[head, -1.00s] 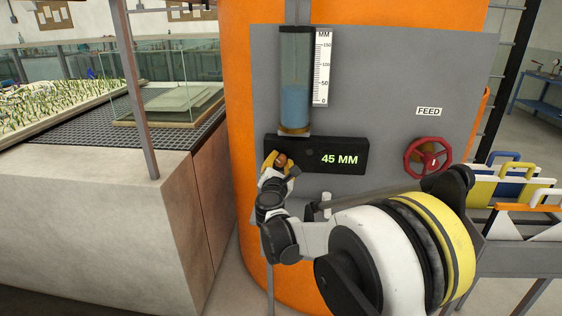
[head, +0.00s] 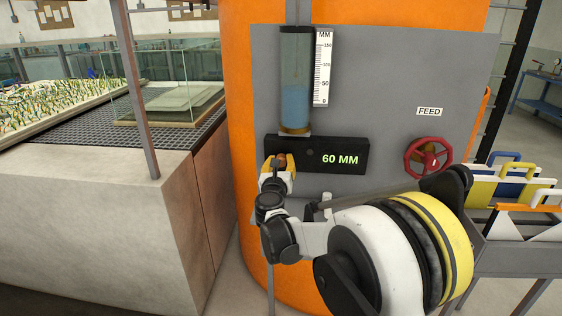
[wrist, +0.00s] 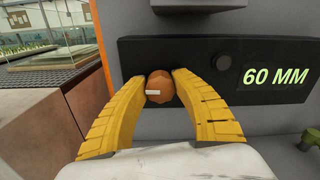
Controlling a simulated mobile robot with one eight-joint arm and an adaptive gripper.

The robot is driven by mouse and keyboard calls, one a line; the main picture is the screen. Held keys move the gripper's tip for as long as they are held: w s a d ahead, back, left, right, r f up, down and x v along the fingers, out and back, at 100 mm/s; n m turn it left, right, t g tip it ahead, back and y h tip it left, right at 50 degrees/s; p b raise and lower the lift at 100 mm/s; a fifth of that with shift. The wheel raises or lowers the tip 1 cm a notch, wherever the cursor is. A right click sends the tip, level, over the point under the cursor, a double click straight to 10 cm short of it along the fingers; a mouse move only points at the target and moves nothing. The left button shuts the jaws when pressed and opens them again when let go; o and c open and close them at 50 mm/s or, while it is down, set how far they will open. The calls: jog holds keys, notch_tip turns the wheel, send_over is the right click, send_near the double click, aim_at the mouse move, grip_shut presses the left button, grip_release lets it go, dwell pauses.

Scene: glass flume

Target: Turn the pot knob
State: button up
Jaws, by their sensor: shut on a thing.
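The pot knob (wrist: 160,88) is a small brown-orange knob with a white mark, on the left end of a black box on the grey panel. The white mark lies about level in the wrist view. My gripper (wrist: 159,86) has its two yellow fingers shut on the knob, one on each side. In the head view my gripper (head: 279,164) covers much of the knob. The black box (head: 310,144) has a green display (head: 340,160) reading 60 MM. A small black button (wrist: 222,62) sits right of the knob.
A clear cylinder (head: 296,60) with blue water stands above the box beside a white MM scale (head: 322,68). A red FEED wheel (head: 428,157) is at right. A concrete block (head: 100,215) with a grating stands at left. Coloured boards (head: 510,185) stand at far right.

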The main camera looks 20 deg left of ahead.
jog(key=shift+r, duration=0.1)
dwell(0.4)
jog(key=o, duration=1.2)
jog(key=v, duration=1.2)
